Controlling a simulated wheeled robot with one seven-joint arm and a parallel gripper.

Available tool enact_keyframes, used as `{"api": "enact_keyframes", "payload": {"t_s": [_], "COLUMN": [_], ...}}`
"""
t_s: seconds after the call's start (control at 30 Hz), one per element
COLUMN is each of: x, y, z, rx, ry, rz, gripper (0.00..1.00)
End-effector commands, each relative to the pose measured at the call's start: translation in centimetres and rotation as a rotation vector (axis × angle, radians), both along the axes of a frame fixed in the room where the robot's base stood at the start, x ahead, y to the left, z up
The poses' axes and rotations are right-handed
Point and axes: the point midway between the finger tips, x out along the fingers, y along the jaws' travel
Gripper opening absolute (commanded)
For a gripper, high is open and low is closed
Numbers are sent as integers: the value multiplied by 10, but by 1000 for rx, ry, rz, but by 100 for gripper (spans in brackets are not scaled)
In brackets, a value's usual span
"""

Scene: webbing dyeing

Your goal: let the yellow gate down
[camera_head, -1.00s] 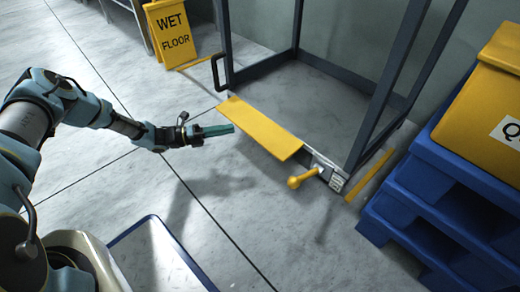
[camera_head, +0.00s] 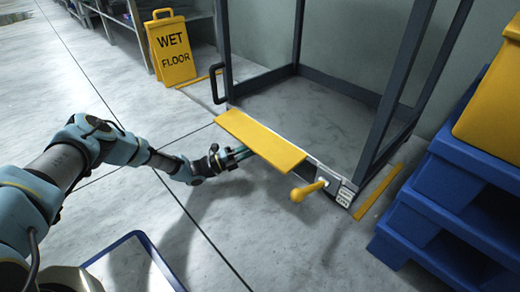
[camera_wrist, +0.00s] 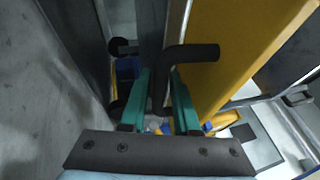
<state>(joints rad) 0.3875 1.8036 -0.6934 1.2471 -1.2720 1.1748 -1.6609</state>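The yellow gate (camera_head: 262,140) is a flat yellow panel at the foot of the dark frame, its broad face tilted upward. A white-and-grey hinge rail (camera_head: 335,178) with a yellow knobbed lever (camera_head: 309,190) is at its right end. My gripper (camera_head: 243,153), with green fingers, is low in front of the gate's left part. In the wrist view the fingers (camera_wrist: 161,98) stand apart. A dark bent bar (camera_wrist: 190,55) shows between and beyond them, with yellow panel (camera_wrist: 235,50) close to the right. I cannot tell if the fingers touch the bar.
A dark upright frame (camera_head: 228,50) with a black handle (camera_head: 218,83) stands behind the gate. Blue pallets (camera_head: 420,205) bearing a yellow bin (camera_head: 490,105) stand at the right. A wet-floor sign (camera_head: 171,48) is at the back left.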

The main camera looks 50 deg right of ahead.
Motion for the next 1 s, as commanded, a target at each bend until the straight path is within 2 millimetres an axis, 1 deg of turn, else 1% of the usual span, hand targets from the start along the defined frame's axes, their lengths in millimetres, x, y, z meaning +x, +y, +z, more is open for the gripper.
{"api": "enact_keyframes", "payload": {"t_s": [0.1,0.2,0.47,0.73,1.0], "x": [-5,-7,-7,-7,-7], "y": [-9,-13,-13,-13,-13], "z": [1,3,4,4,3], "rx": [1,1,1,1,2], "ry": [0,0,0,0,-1], "rz": [0,0,1,1,1], "gripper": [30,30,30,0,0]}}
